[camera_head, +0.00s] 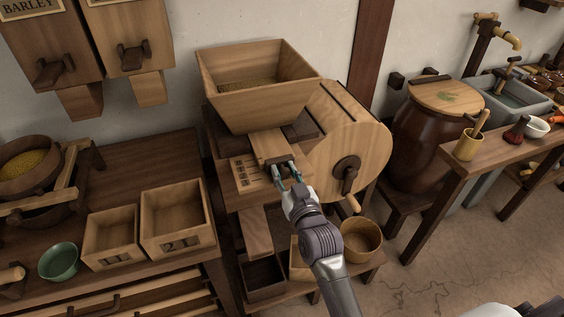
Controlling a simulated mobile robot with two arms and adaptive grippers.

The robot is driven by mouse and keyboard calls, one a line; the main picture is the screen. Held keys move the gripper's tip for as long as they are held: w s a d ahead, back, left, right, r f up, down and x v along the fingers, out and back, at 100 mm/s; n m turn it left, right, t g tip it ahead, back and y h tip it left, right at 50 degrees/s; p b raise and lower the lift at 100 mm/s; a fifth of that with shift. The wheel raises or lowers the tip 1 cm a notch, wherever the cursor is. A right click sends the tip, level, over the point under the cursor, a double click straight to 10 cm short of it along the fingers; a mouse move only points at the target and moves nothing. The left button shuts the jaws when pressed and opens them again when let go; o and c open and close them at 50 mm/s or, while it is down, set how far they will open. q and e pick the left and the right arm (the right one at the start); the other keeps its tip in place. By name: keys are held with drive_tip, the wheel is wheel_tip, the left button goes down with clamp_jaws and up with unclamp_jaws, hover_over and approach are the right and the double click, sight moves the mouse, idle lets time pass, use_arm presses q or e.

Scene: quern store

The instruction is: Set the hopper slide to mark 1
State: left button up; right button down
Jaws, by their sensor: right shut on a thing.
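The wooden hopper (232,104) stands on the mill in the middle of the view, with grain in it. The pale wooden hopper slide (268,146) sticks out below the hopper's front. A plate with dark marks (243,174) lies just left of the slide; the marks are too small to read. My right gripper (284,173) is at the slide's front end, shut on it, and its fingers hide part of that end. Which mark the slide lines up with cannot be told. My left gripper is not in view; a pale part shows at the bottom right corner.
A round wooden housing (367,150) with a crank (348,175) stands close right of my gripper. Below are a round wooden tub (361,240) and an open box. Two wooden boxes (176,216) and a green bowl (59,262) stand on the left table.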

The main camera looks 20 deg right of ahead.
drive_tip(key=c, duration=0.8)
unclamp_jaws()
drive_tip(key=shift+c, duration=0.2)
drive_tip(key=shift+s, duration=0.15)
drive_tip(key=s, duration=1.1)
drive_tip(key=shift+s+d, duration=0.2)
drive_tip(key=shift+s, duration=0.15)
